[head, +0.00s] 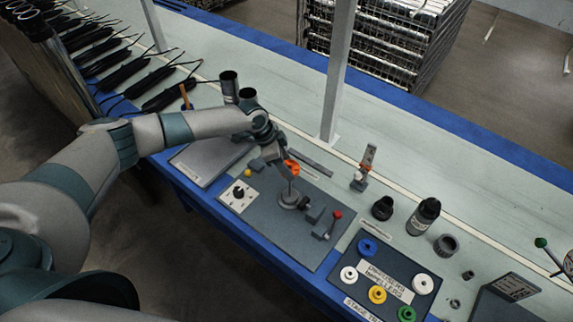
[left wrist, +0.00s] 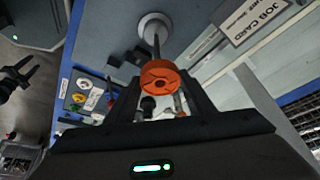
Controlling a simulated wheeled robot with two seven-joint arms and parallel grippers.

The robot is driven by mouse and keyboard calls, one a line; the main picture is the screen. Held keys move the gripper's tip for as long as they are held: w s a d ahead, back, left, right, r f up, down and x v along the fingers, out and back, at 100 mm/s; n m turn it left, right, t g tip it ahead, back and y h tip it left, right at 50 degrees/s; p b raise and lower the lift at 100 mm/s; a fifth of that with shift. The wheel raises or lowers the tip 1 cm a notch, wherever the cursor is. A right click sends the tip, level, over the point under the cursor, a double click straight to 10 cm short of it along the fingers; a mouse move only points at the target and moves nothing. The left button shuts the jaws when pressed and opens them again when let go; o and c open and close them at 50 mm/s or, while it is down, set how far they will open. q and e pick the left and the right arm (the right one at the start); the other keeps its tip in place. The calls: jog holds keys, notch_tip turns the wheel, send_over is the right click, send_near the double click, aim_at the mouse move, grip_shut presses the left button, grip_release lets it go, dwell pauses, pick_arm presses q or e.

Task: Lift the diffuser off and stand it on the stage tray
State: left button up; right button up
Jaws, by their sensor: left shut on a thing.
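The diffuser, an orange round part (head: 291,168), is at the upper end of a thin upright shaft. The shaft rises from a round grey base (head: 291,199) on the dark work mat. My left gripper (head: 283,166) is shut on the orange part, which also shows between the fingers in the left wrist view (left wrist: 160,75). Whether the part is still around the shaft or just clear of its tip, I cannot tell. The stage tray (head: 340,278) is a dark plate to the right, with blue, white, yellow and green rings on it.
A red-knobbed lever (head: 332,224) stands on the mat between the shaft and the tray. A dark bottle (head: 424,216) and black caps stand behind the tray. A white post (head: 338,80) rises at the back. A control box with a knob (head: 238,195) lies left.

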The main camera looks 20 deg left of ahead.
aim_at(293, 167)
pick_arm(q)
jog(key=shift+r+p, duration=1.25)
jog(key=shift+r, duration=0.5)
pick_arm(e)
jog(key=shift+r, duration=1.45)
jog(key=shift+a+f, duration=0.1)
pick_arm(q)
jog(key=shift+s+d+r+n+b, duration=0.25)
jog(key=shift+d+r+n+b, duration=0.2)
jog(key=shift+r+b, duration=0.25)
jog(key=s+r+n+t+y+b, duration=0.1)
jog(key=s+r+n+y+b, duration=0.1)
jog(key=s+r+n+b, duration=0.3)
jog(key=s+a+r+n+t+y+b, duration=0.1)
jog(key=s+r+n+b, duration=0.4)
jog(key=r, duration=0.5)
jog(key=shift+s+a+r+n+y, duration=0.15)
jog(key=shift+n+y, duration=0.45)
jog(key=shift+n, duration=0.45)
pick_arm(e)
notch_tip(293, 167, down, 11)
jog(key=shift+c, duration=1.4)
jog(key=shift+d, duration=0.2)
